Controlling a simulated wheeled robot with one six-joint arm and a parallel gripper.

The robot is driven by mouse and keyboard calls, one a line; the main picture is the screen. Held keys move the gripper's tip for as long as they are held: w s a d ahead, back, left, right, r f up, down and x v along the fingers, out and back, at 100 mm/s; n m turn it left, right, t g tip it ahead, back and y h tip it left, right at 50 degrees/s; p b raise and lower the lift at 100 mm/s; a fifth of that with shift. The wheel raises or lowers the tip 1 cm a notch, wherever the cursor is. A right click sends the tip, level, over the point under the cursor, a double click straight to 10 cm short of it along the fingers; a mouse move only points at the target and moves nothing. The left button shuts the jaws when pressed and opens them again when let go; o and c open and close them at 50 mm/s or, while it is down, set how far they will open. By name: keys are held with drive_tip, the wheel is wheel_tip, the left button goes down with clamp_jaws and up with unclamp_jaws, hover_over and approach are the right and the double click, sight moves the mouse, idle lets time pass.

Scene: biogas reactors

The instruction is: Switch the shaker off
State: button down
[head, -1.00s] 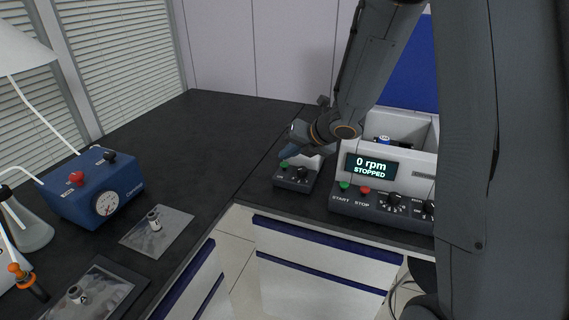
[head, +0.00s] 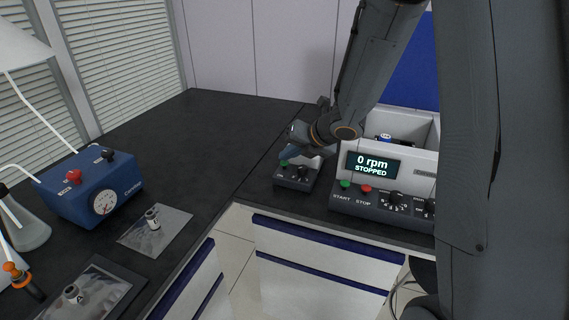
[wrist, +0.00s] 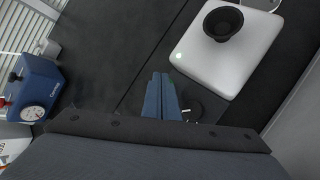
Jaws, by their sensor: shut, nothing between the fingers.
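A small device with a dark front panel (head: 293,181), a green button or lamp and a black knob (head: 303,172) stands on the bench. In the wrist view its white body (wrist: 212,62) carries a black round cup (wrist: 223,22). To its right stands a larger grey-white machine (head: 412,168) whose display (head: 372,165) reads "0 rpm STOPPED". It has a green START button (head: 345,184) and a red STOP button (head: 366,188). I cannot tell which one is the shaker. My gripper (head: 284,155) is shut and empty, its fingertips (wrist: 161,78) at the small device's green spot; contact is unclear.
A blue pump box (head: 97,187) with a gauge and tubes stands at the left. Small vials lie or stand on grey mats (head: 170,232) at the front left. The dark bench (head: 190,140) is clear between the pump and the devices.

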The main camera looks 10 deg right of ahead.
drive_tip(key=shift+f+b, duration=0.55)
idle(0.8)
drive_tip(key=shift+r, duration=0.15)
drive_tip(key=shift+r+p, duration=0.9)
drive_tip(key=shift+r, duration=0.1)
wheel_tip(320, 180, up, 6)
drive_tip(key=p, duration=0.5)
